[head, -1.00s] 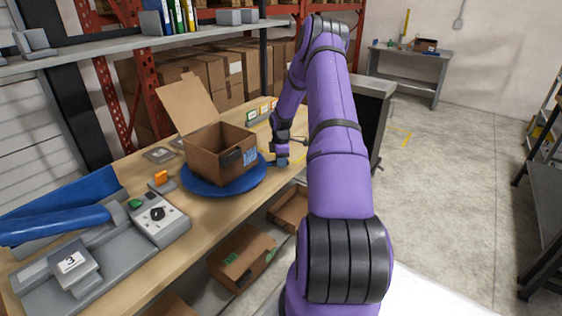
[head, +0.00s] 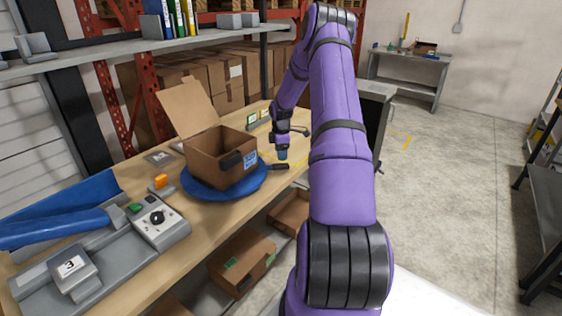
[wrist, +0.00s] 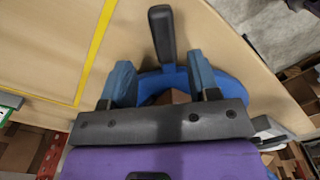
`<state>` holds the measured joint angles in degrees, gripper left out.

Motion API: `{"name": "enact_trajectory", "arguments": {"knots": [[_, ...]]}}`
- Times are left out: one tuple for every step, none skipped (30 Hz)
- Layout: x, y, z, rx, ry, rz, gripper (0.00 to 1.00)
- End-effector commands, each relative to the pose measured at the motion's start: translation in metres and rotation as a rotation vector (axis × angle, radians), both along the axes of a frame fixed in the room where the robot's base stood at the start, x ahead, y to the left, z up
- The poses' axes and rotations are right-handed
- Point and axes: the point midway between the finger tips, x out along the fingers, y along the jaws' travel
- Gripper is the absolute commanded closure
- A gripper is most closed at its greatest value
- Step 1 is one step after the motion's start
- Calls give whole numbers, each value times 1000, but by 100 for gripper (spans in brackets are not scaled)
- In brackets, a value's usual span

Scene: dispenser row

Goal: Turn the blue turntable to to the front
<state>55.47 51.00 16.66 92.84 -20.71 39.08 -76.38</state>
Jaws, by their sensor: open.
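The blue turntable (head: 205,194) lies on the wooden bench in the head view, with an open cardboard box (head: 215,158) on it. The box flap stands up at the back left. A dark handle (head: 279,167) sticks out from the turntable's right side. In the wrist view the handle (wrist: 162,35) points upward, and part of the blue turntable (wrist: 232,88) shows behind my fingers. My gripper (head: 283,155) is beside the handle, just beyond it. In the wrist view its fingers (wrist: 160,74) are apart, with the handle's base between them in the picture; I see no grip on it.
A grey control box (head: 160,222) with a dial and a blue chute (head: 60,225) are at the bench's left. Open cartons (head: 242,258) sit below the bench. A shelf (head: 130,53) hangs above. The bench right of my gripper is mostly clear.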

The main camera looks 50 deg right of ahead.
Motion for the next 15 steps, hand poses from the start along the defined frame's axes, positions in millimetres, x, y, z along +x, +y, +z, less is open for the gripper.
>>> {"name": "enact_trajectory", "arguments": {"knots": [[0, -1, 11, -2, -2, -1, 45], [0, -1, 16, -3, -2, -1, 45], [0, -1, 23, -3, -2, -1, 45], [0, -1, 27, -2, -2, -1, 45], [0, -1, 31, -2, -2, -1, 45], [0, -1, 36, -1, -1, -1, 45], [0, -1, 40, -1, -1, -1, 45], [0, -1, 43, -1, -1, 0, 45], [0, -1, 46, -1, -1, 0, 45], [0, -1, 47, -1, -1, 0, 45], [0, -1, 49, -1, -1, 0, 45], [0, -1, 50, -1, -1, 0, 45], [0, -1, 51, -1, -1, 0, 45], [0, -1, 51, -1, -1, 0, 45], [0, -1, 52, -1, -1, 0, 45]]}}
